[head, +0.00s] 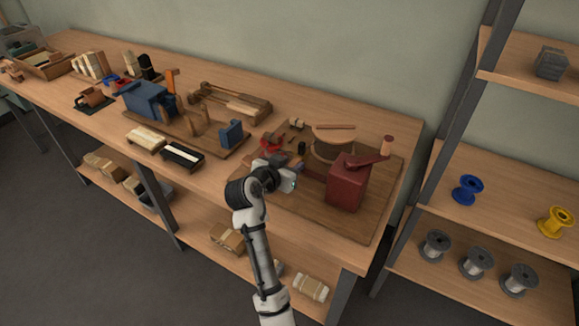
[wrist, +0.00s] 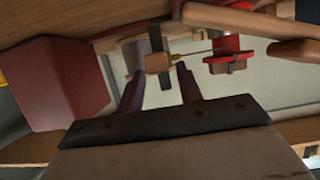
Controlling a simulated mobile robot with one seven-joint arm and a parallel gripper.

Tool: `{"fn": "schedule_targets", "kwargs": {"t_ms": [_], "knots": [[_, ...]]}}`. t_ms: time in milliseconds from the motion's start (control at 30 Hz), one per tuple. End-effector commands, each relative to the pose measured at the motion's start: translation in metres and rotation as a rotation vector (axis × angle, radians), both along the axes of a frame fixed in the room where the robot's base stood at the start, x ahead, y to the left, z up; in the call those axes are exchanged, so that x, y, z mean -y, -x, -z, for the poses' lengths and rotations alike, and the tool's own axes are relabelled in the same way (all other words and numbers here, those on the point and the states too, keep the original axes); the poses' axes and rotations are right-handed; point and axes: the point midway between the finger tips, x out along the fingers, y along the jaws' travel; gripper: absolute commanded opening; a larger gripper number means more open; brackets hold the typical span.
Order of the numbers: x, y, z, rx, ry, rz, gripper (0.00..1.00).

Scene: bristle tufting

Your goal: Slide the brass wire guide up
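In the wrist view, a small tan-brown block with a brass-coloured nub (wrist: 158,63) sits on a dark upright bar (wrist: 156,40); I take it to be the brass wire guide. My gripper (wrist: 160,72) has its two fingers apart, one on each side of the block. Small gaps seem to show between the fingertips and the block, so I see no grip on it. In the head view my gripper (head: 296,174) is low over the bench, left of the dark red crank box (head: 347,184). The guide is too small or hidden to make out there.
The dark red box fills the left of the wrist view (wrist: 62,80). A red part with a brown block (wrist: 228,60) is close on the right. In the head view, a round wooden disc (head: 334,133) stands behind, and a blue block (head: 231,134) stands to the left.

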Motion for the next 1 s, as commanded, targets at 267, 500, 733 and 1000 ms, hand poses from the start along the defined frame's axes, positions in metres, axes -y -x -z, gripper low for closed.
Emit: {"fn": "schedule_targets", "kwargs": {"t_ms": [267, 500, 733, 1000], "knots": [[0.0, 0.0, 0.002, -0.005, -0.001, 0.0, 0.44], [-0.009, 0.013, -0.003, -0.004, -0.002, -0.002, 0.44], [-0.033, 0.054, -0.021, -0.002, -0.002, -0.005, 0.44], [-0.057, 0.096, -0.043, -0.002, -0.002, -0.003, 0.44]]}}
